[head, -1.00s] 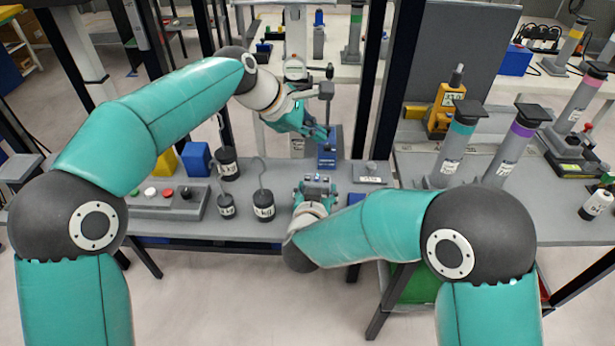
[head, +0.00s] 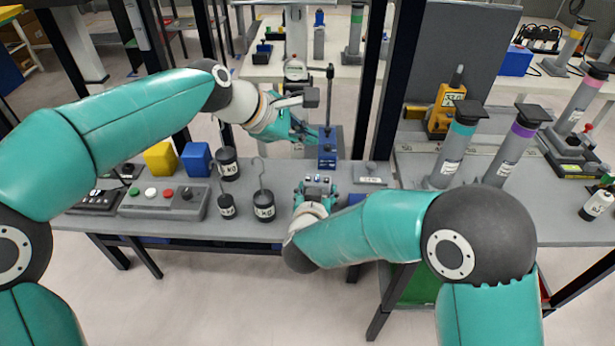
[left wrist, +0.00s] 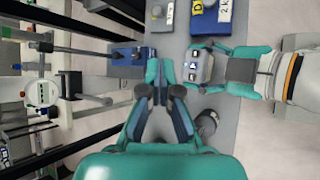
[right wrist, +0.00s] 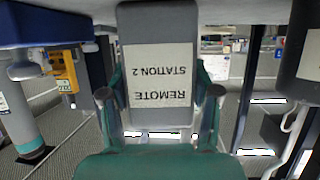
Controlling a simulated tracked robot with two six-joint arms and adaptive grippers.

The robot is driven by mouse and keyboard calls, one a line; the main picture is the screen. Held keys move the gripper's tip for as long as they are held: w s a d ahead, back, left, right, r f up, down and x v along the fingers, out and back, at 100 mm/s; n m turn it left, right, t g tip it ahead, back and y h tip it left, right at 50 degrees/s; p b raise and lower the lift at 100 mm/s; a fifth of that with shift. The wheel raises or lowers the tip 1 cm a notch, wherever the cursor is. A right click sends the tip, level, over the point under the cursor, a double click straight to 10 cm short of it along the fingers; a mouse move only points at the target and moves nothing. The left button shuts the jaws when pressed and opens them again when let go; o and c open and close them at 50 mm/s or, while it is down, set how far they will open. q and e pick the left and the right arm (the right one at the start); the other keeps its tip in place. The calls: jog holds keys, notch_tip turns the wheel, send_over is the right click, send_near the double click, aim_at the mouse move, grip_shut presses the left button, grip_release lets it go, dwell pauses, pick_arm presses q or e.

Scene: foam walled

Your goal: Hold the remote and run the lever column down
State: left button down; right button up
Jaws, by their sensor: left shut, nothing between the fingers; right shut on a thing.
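The remote (head: 318,179) is a small grey box with buttons near the bench's front edge. My right gripper (head: 317,187) is shut on it. The right wrist view shows its label upside down, "REMOTE STATION 2" (right wrist: 160,75); the left wrist view shows its button face (left wrist: 198,66). A blue block with a tall dark lever post (head: 329,105) stands upright behind the remote; I take it for the lever column. It also shows in the left wrist view (left wrist: 127,61). My left gripper (head: 311,137) is shut and empty, just left of the post, apart from the remote.
Several black weights with hooks (head: 264,205) stand left of the remote. A button box (head: 163,200), yellow block (head: 160,158) and blue block (head: 195,158) lie further left. A grey plate (head: 370,173) lies to the right. A dark upright (head: 375,80) stands behind it.

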aim_at(306, 179)
pick_arm(q)
jog(key=shift+f, duration=3.9)
jog(key=shift+s+f, duration=0.1)
jog(key=shift+f, duration=0.6)
jog(key=shift+r, duration=0.1)
dwell(3.0)
jog(key=shift+r, duration=0.7)
